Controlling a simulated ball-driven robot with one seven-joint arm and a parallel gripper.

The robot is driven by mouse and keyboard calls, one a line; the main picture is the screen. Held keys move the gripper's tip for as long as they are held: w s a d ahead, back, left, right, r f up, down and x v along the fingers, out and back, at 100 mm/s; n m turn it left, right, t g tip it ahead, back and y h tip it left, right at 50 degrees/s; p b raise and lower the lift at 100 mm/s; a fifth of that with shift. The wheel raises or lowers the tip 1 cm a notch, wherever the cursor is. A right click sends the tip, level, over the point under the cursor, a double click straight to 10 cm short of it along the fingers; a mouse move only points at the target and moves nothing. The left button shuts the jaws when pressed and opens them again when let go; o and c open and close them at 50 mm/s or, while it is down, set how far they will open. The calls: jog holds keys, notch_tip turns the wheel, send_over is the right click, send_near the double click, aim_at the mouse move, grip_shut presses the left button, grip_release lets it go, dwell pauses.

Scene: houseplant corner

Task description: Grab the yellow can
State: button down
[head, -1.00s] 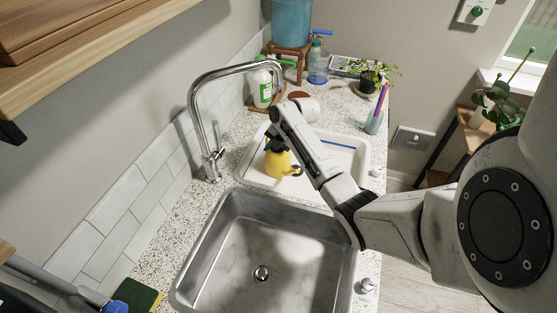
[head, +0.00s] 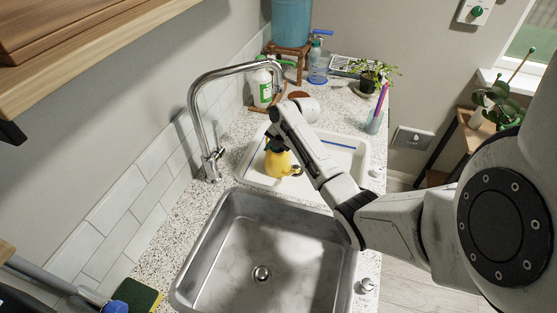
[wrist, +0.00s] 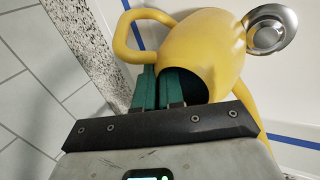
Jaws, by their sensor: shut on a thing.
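The yellow can (head: 277,165) is a watering can standing in the white basin (head: 339,160) behind the steel sink. My gripper (head: 275,143) reaches down to its top from above. In the wrist view, the can (wrist: 200,50) fills the upper middle, with a loop handle at left and a silver rose on its spout at right. My gripper's teal fingers (wrist: 159,80) are closed together at the rim beside the dark mouth, shut on the can. The exact contact is partly hidden.
The empty steel sink (head: 294,240) lies in front. A chrome faucet (head: 197,125) arches at left. A green-labelled bottle (head: 262,88), a blue-pump bottle (head: 318,68), a potted plant (head: 370,78) and a cup with pens (head: 375,122) stand behind the basin.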

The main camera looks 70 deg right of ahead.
jog(key=shift+r, duration=0.25)
